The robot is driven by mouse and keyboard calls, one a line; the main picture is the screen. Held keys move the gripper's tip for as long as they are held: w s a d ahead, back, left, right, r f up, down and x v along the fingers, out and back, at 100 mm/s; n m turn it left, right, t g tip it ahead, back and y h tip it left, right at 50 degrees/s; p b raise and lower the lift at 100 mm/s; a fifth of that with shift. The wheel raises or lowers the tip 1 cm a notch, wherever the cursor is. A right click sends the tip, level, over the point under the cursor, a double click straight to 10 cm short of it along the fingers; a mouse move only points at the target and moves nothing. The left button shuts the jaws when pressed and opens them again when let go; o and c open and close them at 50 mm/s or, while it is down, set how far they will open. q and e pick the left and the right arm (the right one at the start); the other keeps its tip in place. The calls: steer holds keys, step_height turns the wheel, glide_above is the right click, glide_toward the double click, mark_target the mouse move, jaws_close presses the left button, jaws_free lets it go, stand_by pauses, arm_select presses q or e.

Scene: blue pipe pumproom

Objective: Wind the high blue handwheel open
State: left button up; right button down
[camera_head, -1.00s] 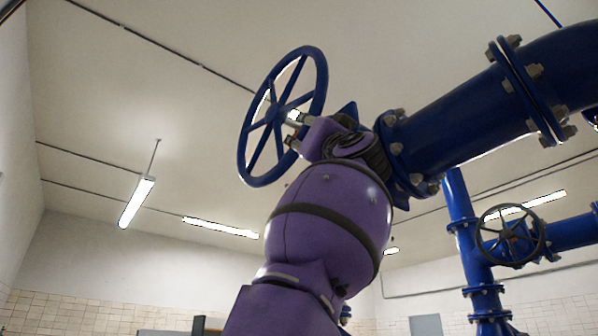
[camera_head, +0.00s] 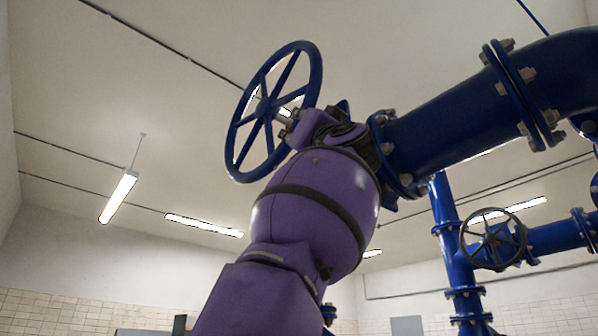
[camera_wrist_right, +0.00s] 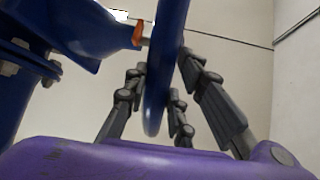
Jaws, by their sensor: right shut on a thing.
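The high blue handwheel (camera_head: 267,108) is upright and slightly tilted, with a round rim and several spokes, at the upper middle of the head view. My purple right arm rises from below and covers the rim's lower right part. My right gripper's fingers are hidden or unclear there. In the right wrist view, my right gripper (camera_wrist_right: 160,85) has its grey fingers on both sides of the blue rim (camera_wrist_right: 166,55) and is shut on it. An orange piece (camera_wrist_right: 138,32) shows near the wheel's stem. My left gripper is not in view.
A thick blue flanged pipe (camera_head: 450,120) runs from behind my wrist to the upper right. A smaller dark handwheel (camera_head: 493,243) sits on blue pipework at the lower right. Ceiling lamps (camera_head: 118,197) hang at the left. The space left of the high wheel is clear.

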mark_target(312, 98)
steer(key=shift+s+d+r+n+g, duration=0.3)
steer(key=shift+s+d+r+g, duration=0.3)
steer(key=shift+r, duration=0.45)
steer(key=shift+s+d+r+n+g, duration=0.35)
steer(key=shift+s+r+g, duration=0.3)
steer(key=shift+r+g, duration=0.3)
steer(key=shift+s+d+r+n+g, duration=0.25)
steer(key=shift+s+d+r+g, duration=0.35)
steer(key=shift+r, duration=0.55)
steer(key=shift+a, duration=0.1)
steer(key=c, duration=1.9)
jaws_free()
steer(key=o, duration=0.4)
steer(key=shift+s, duration=0.1)
